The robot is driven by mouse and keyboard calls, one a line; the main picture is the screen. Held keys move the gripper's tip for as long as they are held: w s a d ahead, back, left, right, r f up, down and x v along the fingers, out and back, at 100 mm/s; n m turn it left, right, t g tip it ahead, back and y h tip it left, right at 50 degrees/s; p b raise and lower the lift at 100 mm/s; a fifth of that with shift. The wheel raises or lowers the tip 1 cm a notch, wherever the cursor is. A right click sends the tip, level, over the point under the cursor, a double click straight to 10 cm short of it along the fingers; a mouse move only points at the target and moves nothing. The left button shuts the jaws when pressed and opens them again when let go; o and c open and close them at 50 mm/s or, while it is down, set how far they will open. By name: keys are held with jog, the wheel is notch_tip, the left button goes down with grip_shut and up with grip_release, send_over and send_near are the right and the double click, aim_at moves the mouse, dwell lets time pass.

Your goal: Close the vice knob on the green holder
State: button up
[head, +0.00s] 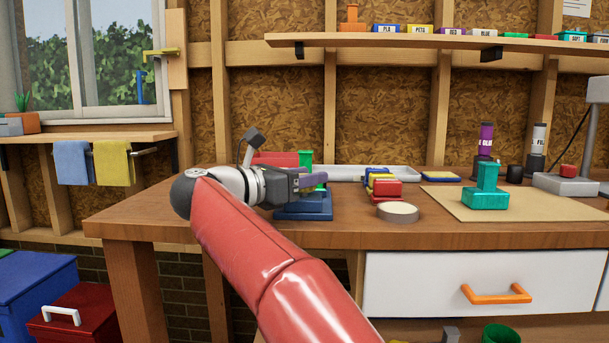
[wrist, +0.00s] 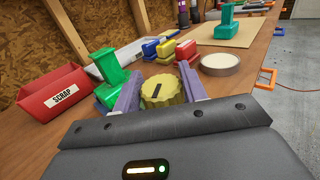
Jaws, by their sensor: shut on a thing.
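The green holder (head: 305,160) stands upright on the bench, partly hidden behind my gripper (head: 313,182) in the head view. A blue base (head: 303,208) sits below my gripper. In the wrist view the green holder (wrist: 103,66) is just left of my fingers. The yellow ribbed knob (wrist: 165,94) has a dark pointer mark, which lies at a slant. My gripper's two purple fingers (wrist: 160,80) are shut on the knob, one on each side. The knob is hidden in the head view.
A red SCRAP bin (wrist: 52,97) stands left of the holder. Blue, yellow and red blocks (head: 386,188), a tape roll (head: 398,212) and a pale tray (head: 372,173) are to the right. A teal holder (head: 486,195) stands on a tan mat (head: 535,208). The bench front left is clear.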

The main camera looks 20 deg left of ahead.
jog(key=o, duration=1)
jog(key=shift+v, duration=3.9)
